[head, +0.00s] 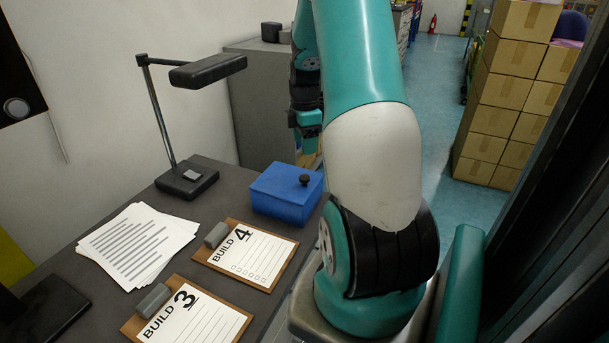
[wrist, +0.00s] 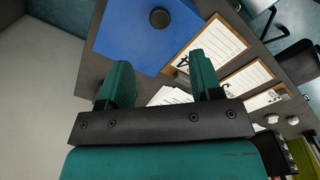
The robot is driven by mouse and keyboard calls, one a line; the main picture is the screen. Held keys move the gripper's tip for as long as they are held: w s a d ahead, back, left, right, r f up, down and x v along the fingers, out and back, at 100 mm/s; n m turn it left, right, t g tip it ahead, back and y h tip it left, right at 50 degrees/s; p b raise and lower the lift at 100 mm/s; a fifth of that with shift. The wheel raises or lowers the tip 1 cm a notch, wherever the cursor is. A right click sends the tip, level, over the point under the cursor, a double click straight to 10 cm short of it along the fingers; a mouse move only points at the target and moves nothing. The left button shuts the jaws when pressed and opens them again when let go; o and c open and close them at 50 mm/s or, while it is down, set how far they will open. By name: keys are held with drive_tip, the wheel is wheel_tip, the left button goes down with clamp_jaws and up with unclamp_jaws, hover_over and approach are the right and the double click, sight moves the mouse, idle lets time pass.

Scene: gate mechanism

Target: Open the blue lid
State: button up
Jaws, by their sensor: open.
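The blue lid (head: 284,183) lies flat on a blue box (head: 280,206) on the desk, with a dark round knob (head: 304,180) on top. The lid looks closed. In the wrist view the blue lid (wrist: 140,38) is at the top, with the knob (wrist: 159,18) near the upper edge. My gripper (wrist: 160,78) is open and empty, its two teal fingers apart and pointing toward the box. In the head view my gripper (head: 311,138) is above and beyond the box, partly hidden by my arm.
A desk lamp (head: 186,178) stands left of the box. Loose papers (head: 137,246) and two clipboards, BUILD 4 (head: 249,256) and BUILD 3 (head: 190,315), lie nearer on the desk. A grey cabinet (head: 250,100) stands behind. Stacked cartons (head: 500,110) are at right.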

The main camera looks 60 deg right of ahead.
sight(304, 176)
wheel_tip(304, 176, down, 11)
drive_tip(key=shift+r, duration=0.1)
idle(0.3)
clamp_jaws()
drive_tip(key=shift+w+r+g+p, duration=0.25)
drive_tip(key=shift+r+g+p, duration=0.25)
drive_tip(key=shift+p, duration=0.4)
drive_tip(key=w+r+g+p, duration=0.3)
drive_tip(key=w+r+p, duration=0.4)
drive_tip(key=p, duration=0.2)
drive_tip(key=shift+a+r, duration=0.35)
drive_tip(key=shift+a, duration=0.05)
